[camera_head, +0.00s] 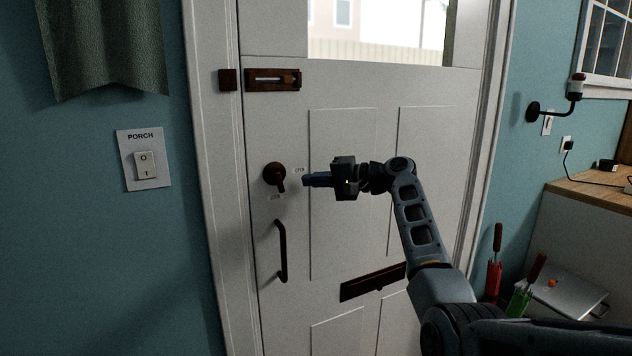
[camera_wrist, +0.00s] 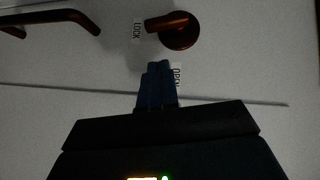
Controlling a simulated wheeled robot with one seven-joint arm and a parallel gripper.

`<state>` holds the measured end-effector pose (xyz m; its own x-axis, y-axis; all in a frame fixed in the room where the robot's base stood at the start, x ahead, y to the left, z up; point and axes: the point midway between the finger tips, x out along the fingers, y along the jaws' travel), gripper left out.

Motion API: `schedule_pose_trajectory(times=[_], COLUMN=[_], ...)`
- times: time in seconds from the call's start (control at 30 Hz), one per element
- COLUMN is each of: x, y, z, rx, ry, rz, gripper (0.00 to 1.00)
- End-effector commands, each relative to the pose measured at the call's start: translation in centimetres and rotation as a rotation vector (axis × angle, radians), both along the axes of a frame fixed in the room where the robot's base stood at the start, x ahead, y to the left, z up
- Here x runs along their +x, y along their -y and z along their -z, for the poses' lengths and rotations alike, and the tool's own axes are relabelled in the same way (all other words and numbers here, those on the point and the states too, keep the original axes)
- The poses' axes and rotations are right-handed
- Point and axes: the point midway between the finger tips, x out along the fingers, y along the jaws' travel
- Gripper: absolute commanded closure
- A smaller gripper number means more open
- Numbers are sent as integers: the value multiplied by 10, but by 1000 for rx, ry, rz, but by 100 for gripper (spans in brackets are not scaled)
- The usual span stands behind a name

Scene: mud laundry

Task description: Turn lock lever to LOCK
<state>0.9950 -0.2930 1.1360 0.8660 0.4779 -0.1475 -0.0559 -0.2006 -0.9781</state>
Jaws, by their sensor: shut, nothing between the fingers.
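The lock lever (camera_head: 274,174) is a dark brown round knob with a short arm on the white door. Its arm points down in the head view, towards the small LOCK label (camera_head: 275,197). In the wrist view the lever (camera_wrist: 180,31) points left at the LOCK label (camera_wrist: 138,30). The OPEN label (camera_head: 299,170) is to the right of the knob; my fingers partly cover it in the wrist view. My gripper (camera_head: 305,180) is shut and empty, with blue fingers (camera_wrist: 157,66) just right of the lever and apart from it.
The white door (camera_head: 342,150) has a slide bolt (camera_head: 273,79) above the lever, a dark pull handle (camera_head: 282,250) below it and a mail slot (camera_head: 372,281) lower right. A PORCH switch (camera_head: 145,163) is on the left wall. A wooden counter (camera_head: 590,193) stands at right.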

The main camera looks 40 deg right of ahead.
Motion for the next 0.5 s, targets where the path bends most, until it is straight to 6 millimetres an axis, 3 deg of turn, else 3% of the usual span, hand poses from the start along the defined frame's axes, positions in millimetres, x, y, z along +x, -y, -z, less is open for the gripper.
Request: schedule_pose_trajectory(times=[0.5], x=[-66], y=[37], z=[-10], rx=[-2], ry=[2], rz=[5], gripper=[100])
